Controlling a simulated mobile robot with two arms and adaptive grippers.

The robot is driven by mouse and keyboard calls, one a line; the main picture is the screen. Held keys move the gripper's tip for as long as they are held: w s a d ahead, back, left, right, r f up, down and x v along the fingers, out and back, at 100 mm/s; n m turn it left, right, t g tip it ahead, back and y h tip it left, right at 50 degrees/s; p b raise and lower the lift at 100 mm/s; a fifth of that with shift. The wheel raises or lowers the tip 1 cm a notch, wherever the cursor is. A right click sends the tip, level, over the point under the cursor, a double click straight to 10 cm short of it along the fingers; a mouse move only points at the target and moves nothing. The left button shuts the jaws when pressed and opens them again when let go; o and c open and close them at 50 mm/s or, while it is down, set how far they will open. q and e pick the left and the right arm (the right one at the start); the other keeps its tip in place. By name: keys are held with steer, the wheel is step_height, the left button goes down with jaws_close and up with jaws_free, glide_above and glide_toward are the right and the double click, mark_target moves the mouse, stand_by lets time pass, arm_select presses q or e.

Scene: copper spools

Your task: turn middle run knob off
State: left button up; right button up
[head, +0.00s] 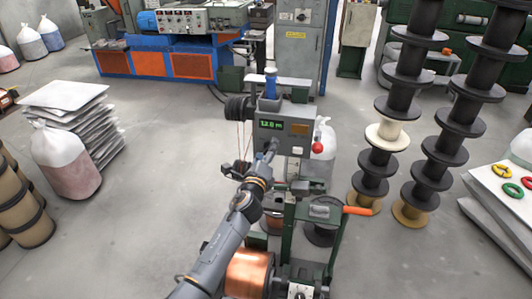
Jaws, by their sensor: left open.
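The grey control box (276,112) of the middle winding machine stands near the centre, with a lit green display (271,124). A red round button (317,147) sticks out at its right side. My left gripper (271,146) is at the front of this box, just below the display, and is open. I cannot tell whether it touches anything. The run knob is not clear here; the gripper may hide it. A small plate with a dark knob (299,291) shows at the bottom edge, on the nearest machine. My right gripper is not in view.
A copper spool (250,272) and a green frame with an orange handle (357,210) stand below the box. Stacked black spools (445,147) rise at right. Bags and stacked sheets (88,122) stand at left. Open floor lies between these and the machine.

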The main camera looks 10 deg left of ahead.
arm_select(q)
steer(key=shift+c, duration=0.2)
steer(key=c, duration=1.1)
steer(key=shift+f+n, duration=0.1)
steer(key=shift+n, duration=0.3)
steer(key=shift+n+b, duration=0.5)
steer(key=shift+n, duration=0.5)
steer(key=n, duration=0.2)
steer(key=n+b, duration=0.1)
steer(key=n, duration=0.1)
steer(key=shift+f+n, duration=0.2)
steer(key=shift+n, duration=0.1)
steer(key=shift+f+n+b, duration=0.1)
steer(key=shift+n+b, duration=0.45)
steer(key=shift+n, duration=2.65)
